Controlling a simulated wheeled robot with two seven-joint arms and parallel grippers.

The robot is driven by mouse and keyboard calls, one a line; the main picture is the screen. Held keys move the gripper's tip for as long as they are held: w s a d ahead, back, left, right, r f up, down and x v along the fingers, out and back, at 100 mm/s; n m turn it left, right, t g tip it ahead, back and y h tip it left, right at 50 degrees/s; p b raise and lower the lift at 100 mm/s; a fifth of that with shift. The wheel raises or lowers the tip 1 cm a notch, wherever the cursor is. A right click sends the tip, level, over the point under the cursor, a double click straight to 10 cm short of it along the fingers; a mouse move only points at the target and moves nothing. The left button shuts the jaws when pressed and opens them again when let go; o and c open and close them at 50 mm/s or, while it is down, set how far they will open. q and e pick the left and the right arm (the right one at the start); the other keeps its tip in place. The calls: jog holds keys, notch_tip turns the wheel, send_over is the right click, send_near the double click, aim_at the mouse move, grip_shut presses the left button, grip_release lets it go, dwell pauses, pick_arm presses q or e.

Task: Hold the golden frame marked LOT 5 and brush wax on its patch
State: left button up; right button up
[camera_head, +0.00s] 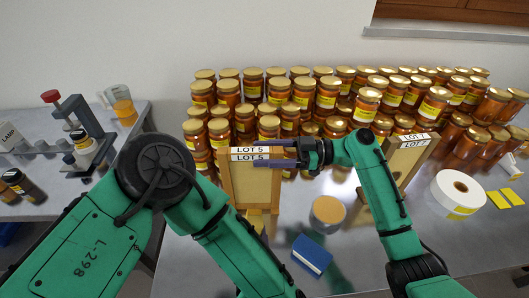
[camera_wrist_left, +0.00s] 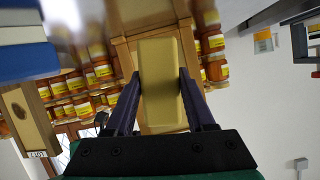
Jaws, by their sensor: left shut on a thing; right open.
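The golden frame marked LOT 5 (camera_head: 226,185) stands upright on the table, its label on the top edge. My right gripper (camera_head: 284,152) is open and empty at the upper right of this frame, its fingers pointing left just by the label. In the left wrist view my left gripper (camera_wrist_left: 160,100) is shut on a yellow block-shaped part (camera_wrist_left: 160,75) in front of a wooden frame (camera_wrist_left: 125,55). My left arm hides this grip in the head view. A round pot with an orange-tan top (camera_head: 328,210) stands right of the frame. I cannot make out a brush.
A blue-and-white block (camera_head: 312,253) lies in front of the pot. A frame marked LOT 7 (camera_head: 408,158) and a white roll (camera_head: 458,190) stand to the right. Many honey jars (camera_head: 303,92) crowd the back. A side table (camera_head: 45,172) with a lamp press is at left.

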jog(key=d, duration=0.7)
jog(key=shift+s+d, duration=0.2)
jog(key=shift+a, duration=0.1)
jog(key=a, duration=0.9)
jog(key=shift+w+a, duration=0.1)
jog(key=shift+w, duration=0.15)
grip_shut()
